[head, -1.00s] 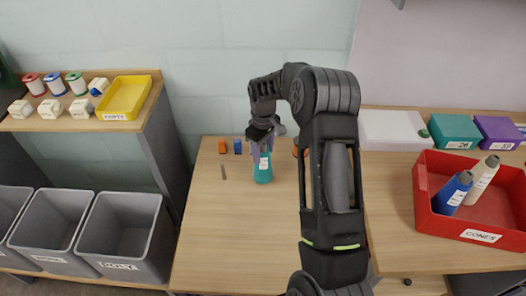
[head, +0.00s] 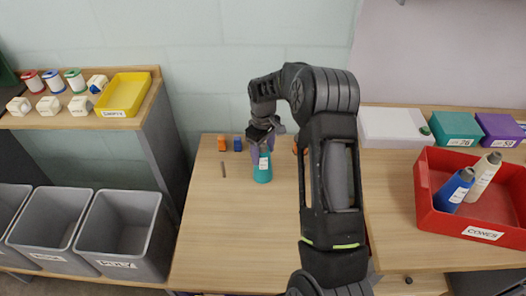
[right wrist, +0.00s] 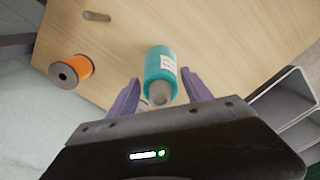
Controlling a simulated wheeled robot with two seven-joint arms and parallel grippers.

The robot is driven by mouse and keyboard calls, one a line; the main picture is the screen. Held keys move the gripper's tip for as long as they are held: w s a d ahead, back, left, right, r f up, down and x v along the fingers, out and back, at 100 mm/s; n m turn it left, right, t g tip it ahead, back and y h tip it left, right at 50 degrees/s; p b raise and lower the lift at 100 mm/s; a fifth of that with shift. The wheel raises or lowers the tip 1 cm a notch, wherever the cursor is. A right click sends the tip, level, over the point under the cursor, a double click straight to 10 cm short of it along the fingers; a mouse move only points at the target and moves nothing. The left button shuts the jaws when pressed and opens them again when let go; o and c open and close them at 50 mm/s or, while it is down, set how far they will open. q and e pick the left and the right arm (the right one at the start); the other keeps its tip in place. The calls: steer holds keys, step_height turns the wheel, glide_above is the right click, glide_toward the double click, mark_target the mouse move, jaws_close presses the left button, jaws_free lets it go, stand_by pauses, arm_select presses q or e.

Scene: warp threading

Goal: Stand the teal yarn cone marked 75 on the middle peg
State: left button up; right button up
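The teal yarn cone (head: 262,169) stands upright at the back of the wooden table, its white label facing the front. In the right wrist view the cone (right wrist: 160,66) shows its grey tip between the purple fingers. My right gripper (head: 262,142) is over the cone's top. Its fingers (right wrist: 161,95) are spread, with a gap on each side of the cone. The cone hides whatever is under it, so I cannot see a peg there. A bare peg (head: 223,170) stands to its left. The number on the label is too small to read. My left gripper is out of view.
An orange spool (right wrist: 72,70) is near the cone; small orange (head: 222,143) and blue (head: 238,145) items stand behind. A red bin (head: 427,207) with a blue and a cream cone is at right. The table front is clear.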

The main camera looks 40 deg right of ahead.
steer(key=shift+o, duration=1.4)
step_height(320, 180, up, 8)
steer(key=shift+b, duration=0.35)
steer(key=shift+f, duration=0.1)
